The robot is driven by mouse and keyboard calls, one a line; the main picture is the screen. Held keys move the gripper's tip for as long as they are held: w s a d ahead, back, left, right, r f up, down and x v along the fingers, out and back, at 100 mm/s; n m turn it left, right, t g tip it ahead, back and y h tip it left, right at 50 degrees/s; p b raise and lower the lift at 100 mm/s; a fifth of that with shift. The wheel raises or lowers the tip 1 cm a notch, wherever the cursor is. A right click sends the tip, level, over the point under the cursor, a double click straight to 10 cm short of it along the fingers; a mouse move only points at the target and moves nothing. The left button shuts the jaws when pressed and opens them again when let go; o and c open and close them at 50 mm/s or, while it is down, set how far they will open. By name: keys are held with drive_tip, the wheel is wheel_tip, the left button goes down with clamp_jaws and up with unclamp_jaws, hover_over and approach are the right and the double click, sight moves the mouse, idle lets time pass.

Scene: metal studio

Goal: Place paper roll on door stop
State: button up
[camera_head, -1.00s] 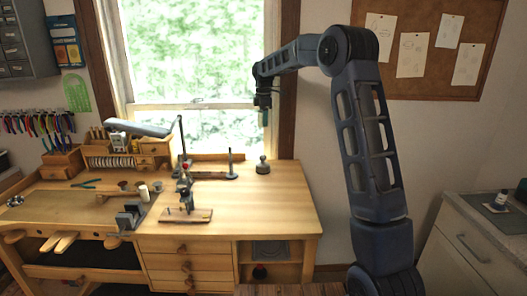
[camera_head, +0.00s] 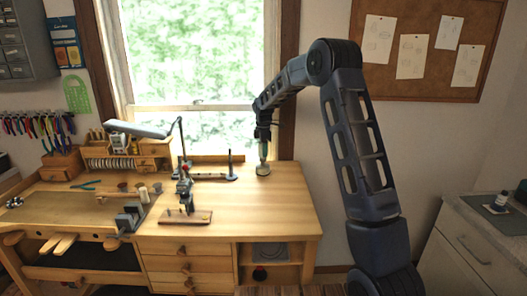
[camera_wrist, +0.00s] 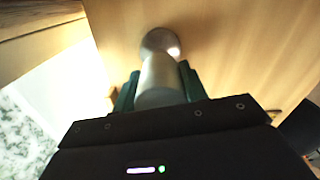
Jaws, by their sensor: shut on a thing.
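The paper roll (camera_wrist: 162,76) is a pale grey cylinder between the green fingers of my gripper (camera_wrist: 155,88) in the wrist view. My gripper is shut on it. The door stop (camera_wrist: 160,42) is a rounded metal piece just beyond the roll's far end, and the roll hides part of it. In the head view my gripper (camera_head: 264,148) points down right above the door stop (camera_head: 263,171) on the bench top. The roll is too small there to make out clearly. I cannot tell whether roll and door stop touch.
The wooden bench (camera_head: 278,200) is clear to the right and in front of the door stop. To the left stand a dark rod on a base (camera_head: 230,168), a small tool on a wooden board (camera_head: 185,205) and a lamp (camera_head: 140,128). The window is behind.

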drive_tip(key=shift+f, duration=0.2)
drive_tip(key=shift+f, duration=0.15)
drive_tip(key=o, duration=1)
wheel_tip(320, 180, up, 12)
drive_tip(key=shift+r, duration=0.15)
